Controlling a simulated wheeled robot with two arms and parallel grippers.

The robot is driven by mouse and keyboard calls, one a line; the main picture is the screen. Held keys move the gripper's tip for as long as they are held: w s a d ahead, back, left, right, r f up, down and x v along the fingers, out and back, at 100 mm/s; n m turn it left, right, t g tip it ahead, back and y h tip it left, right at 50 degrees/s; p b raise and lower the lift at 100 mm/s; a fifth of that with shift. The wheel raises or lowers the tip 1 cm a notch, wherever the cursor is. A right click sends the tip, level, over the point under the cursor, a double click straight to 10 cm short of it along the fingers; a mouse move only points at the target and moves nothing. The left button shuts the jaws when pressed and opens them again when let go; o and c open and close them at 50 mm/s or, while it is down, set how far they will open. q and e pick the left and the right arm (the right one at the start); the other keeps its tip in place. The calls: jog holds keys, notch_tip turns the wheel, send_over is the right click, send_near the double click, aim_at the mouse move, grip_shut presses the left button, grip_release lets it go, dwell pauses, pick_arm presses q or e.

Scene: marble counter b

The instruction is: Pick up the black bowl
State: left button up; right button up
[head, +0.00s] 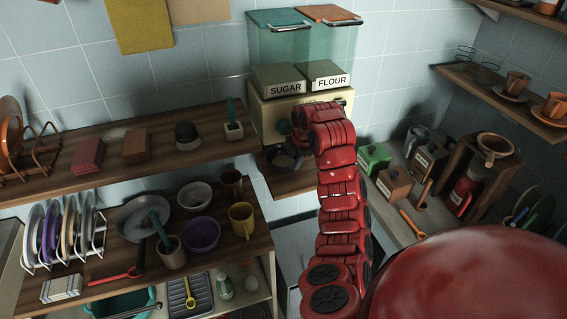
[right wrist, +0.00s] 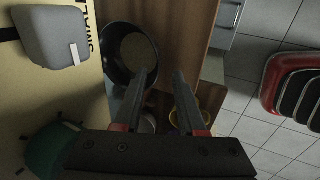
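The black bowl (right wrist: 117,68) shows in the right wrist view, upright and open toward the camera, beside the cream dispenser front. In the head view a dark round shape (head: 283,158) below the dispenser appears to be the same bowl, partly hidden by my right arm. My right gripper (right wrist: 163,75) is open, with a clear gap between its two fingers. One finger overlaps the bowl's near right rim in the picture; I cannot tell whether it touches. In the head view the red right arm hides much of the gripper. My left gripper is not in view.
The dispenser (head: 263,112) with SUGAR and FLOUR boxes stands right behind. A purple bowl (head: 201,236), a yellow mug (head: 241,220) and a grey pan (head: 132,222) crowd the lower left shelf. Green and brown canisters (head: 395,182) stand right of the arm.

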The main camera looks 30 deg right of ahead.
jog(key=shift+w+f, duration=0.3)
jog(key=shift+f, duration=0.05)
jog(key=p+x, duration=0.1)
jog(key=x, duration=0.1)
jog(key=p+x, duration=0.1)
jog(key=p, duration=0.1)
jog(key=shift+w+d+f, duration=0.2)
jog(key=shift+d+f, duration=0.05)
jog(key=shift+f, duration=0.05)
jog(key=shift+w+d+f, duration=0.1)
jog(key=shift+w+f, duration=0.1)
jog(key=shift+f, duration=0.35)
grip_shut()
dwell(0.5)
